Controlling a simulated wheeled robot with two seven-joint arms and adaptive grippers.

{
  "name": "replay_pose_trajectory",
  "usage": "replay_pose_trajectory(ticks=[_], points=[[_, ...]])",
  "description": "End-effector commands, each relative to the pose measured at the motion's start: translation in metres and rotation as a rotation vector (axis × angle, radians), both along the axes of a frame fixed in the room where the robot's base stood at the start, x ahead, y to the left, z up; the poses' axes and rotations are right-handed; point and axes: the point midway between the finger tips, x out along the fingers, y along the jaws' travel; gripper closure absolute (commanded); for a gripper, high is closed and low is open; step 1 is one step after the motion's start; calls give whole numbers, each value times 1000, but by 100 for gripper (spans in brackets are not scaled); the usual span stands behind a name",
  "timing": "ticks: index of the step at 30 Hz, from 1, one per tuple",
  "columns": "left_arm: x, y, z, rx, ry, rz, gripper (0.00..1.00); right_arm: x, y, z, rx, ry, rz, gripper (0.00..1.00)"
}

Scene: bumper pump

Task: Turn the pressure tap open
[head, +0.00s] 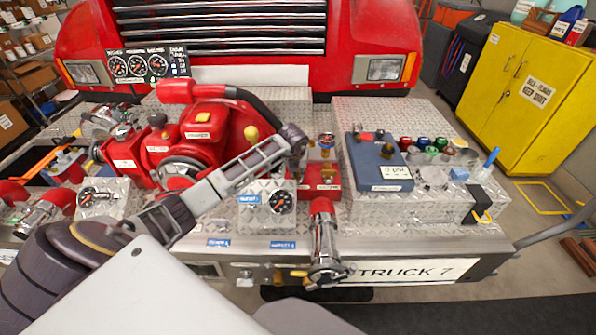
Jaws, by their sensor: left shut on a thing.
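My left gripper (296,136) reaches in over the red pump (205,135). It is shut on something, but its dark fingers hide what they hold. A black hose (262,108) runs from the pump's red pipe to just behind the fingers. A gauge box (268,204) with a blue label stands below the gripper. I cannot tell which part is the pressure tap. My right gripper is not in view.
A blue box (382,165) and several coloured caps (432,143) stand on the right of the metal bumper (395,243). A can (326,143) is just right of my gripper. A second gauge box (102,198) is at the left. A gauge panel (135,63) stands behind.

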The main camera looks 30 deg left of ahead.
Motion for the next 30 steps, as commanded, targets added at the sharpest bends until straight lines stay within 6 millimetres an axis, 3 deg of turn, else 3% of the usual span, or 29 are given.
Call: replay_pose_trajectory(ticks=[12, 23, 24, 27, 30], points=[[0, -1, -1, 1, 0, 163, 100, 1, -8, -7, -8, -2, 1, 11], [0, 0, -1, 1, 1, 178, 100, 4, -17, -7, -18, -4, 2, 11], [0, 0, -1, 1, 1, 178, 80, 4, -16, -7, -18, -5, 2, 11], [0, 0, -1, 1, 1, 178, 68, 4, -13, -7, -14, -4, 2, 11], [0, 0, -1, 1, 1, 178, 68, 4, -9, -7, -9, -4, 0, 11]])
